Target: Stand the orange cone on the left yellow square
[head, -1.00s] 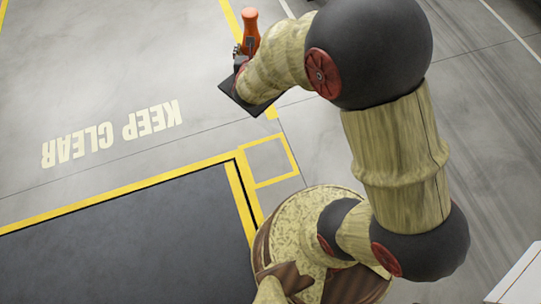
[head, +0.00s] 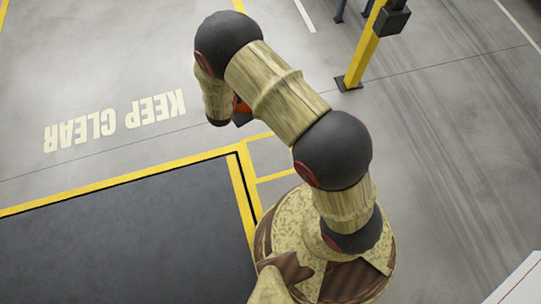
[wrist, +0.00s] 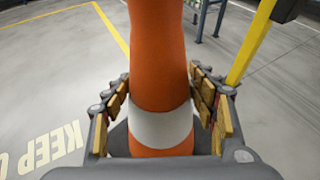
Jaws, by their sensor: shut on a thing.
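The orange cone (wrist: 159,70) with a white band stands between the two fingers of my gripper (wrist: 161,95) in the wrist view, and the fingers are shut on it. A yellow outlined square (head: 291,175) lies on the floor just nearer than the cone in the head view. My arm covers its right part.
A yellow post (head: 362,50) stands at the upper right and also shows in the wrist view (wrist: 250,42). A dark floor area (head: 120,245) with a yellow border lies at the lower left. KEEP CLEAR lettering (head: 115,120) marks open floor.

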